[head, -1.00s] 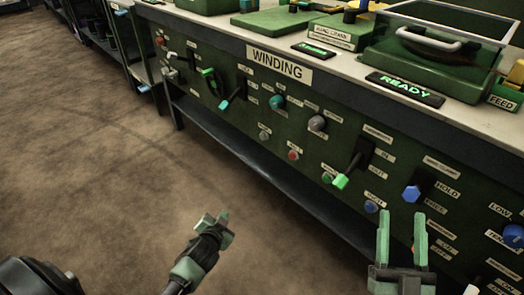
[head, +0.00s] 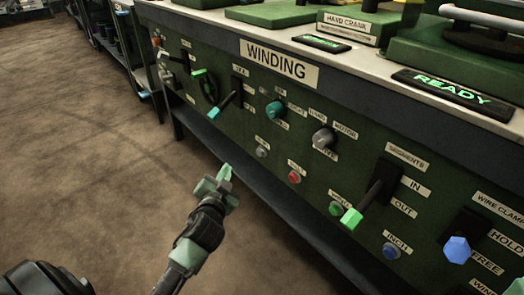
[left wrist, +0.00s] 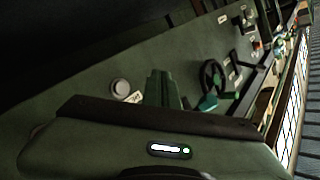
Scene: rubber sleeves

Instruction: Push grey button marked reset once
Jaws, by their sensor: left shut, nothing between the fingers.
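The green panel (head: 232,130) under the WINDING sign has a small round grey button (head: 262,150) with a label just above it. I cannot read that label. In the left wrist view a round grey button (left wrist: 120,87) with a small label shows just left of my fingers. My left gripper (head: 222,176) is shut and empty. In the head view it is below and left of the grey button, apart from it. Its closed fingers (left wrist: 162,88) show in the left wrist view.
A red button (head: 294,177), a teal knob (head: 275,110) and a grey knob (head: 323,138) are nearby. A green-tipped lever (head: 352,216) and a blue button (head: 391,251) sit further right. The floor (head: 90,180) at left is clear.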

